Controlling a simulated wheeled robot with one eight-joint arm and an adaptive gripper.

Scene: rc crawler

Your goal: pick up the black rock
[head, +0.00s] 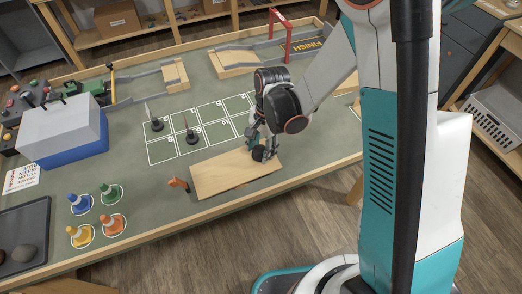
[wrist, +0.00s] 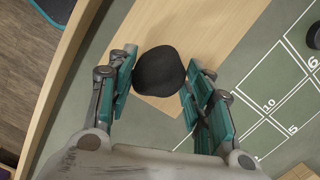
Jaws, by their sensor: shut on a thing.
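The black rock (wrist: 160,71) is a dark rounded lump between the fingers of my gripper (wrist: 158,85) in the wrist view. The teal-padded fingers stand on either side of it, and my gripper is shut on it. In the head view the rock (head: 258,154) shows at the end of my gripper (head: 260,146), over the right part of a light wooden board (head: 225,178). I cannot tell whether the rock is clear of the board or touching it.
A white grid with dark bases and thin rods (head: 192,137) lies behind the board. An orange item (head: 179,184) is at the board's left. Colored cones (head: 113,224), a blue-and-white box (head: 62,135) and a dark tray (head: 22,240) with stones are farther left. A red FINISH gate (head: 287,35) stands behind.

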